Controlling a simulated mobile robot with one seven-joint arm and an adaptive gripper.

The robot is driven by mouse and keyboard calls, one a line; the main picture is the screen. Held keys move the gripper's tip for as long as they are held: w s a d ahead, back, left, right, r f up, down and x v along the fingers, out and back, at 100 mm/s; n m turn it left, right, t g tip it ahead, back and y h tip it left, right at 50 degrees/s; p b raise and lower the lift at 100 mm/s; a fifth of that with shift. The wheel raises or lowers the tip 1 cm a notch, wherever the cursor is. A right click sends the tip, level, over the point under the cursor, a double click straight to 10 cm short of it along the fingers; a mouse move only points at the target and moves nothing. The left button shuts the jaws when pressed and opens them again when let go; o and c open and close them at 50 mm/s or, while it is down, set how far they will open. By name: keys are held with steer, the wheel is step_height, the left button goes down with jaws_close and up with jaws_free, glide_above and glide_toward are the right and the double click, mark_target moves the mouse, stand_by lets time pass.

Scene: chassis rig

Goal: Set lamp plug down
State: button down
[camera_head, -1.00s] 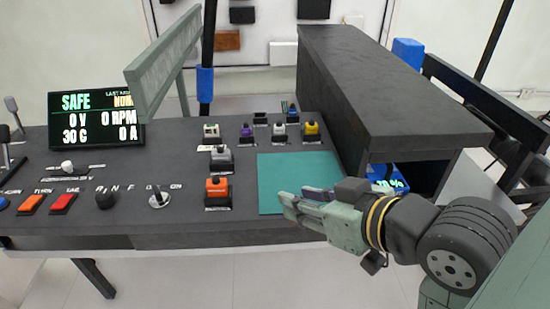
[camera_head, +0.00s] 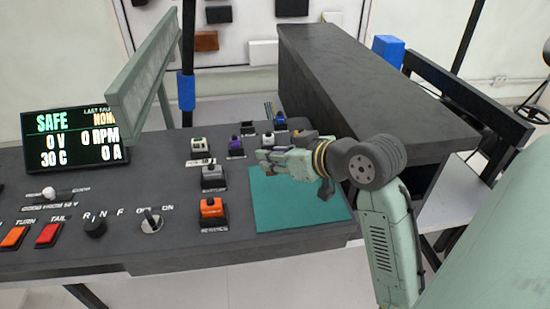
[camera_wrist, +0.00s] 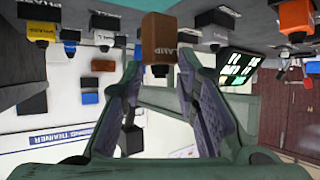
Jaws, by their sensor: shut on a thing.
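The lamp plug, a brown block (camera_wrist: 159,38), shows between my fingertips in the wrist view, in front of the dark panel beside a "LAMP" label. My gripper (camera_wrist: 159,55) is shut on its sides. In the head view my gripper (camera_head: 264,157) is over the far left part of the teal mat (camera_head: 290,212), and the plug is hidden there by the fingers. I cannot tell whether its lower end touches the panel.
Several plugs stand close by: white (camera_head: 267,140), purple (camera_head: 235,146), grey (camera_head: 213,175), orange (camera_head: 211,207), and a yellow one (camera_head: 299,134) partly behind my gripper. A dark raised box (camera_head: 370,80) stands on the right. The mat's near part is bare.

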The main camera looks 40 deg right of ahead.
steer(key=shift+w+d, duration=0.2)
steer(key=shift+w, duration=0.1)
steer(key=f, duration=0.1)
steer(key=p, duration=0.1)
steer(key=f, duration=0.1)
steer(key=shift+w+d+f, duration=0.35)
steer(key=shift+w, duration=0.05)
steer(key=shift+f, duration=0.55)
steer(key=shift+f, duration=0.2)
steer(key=c, duration=1.2)
jaws_free()
steer(key=shift+c, duration=0.2)
steer(key=shift+r, duration=0.1)
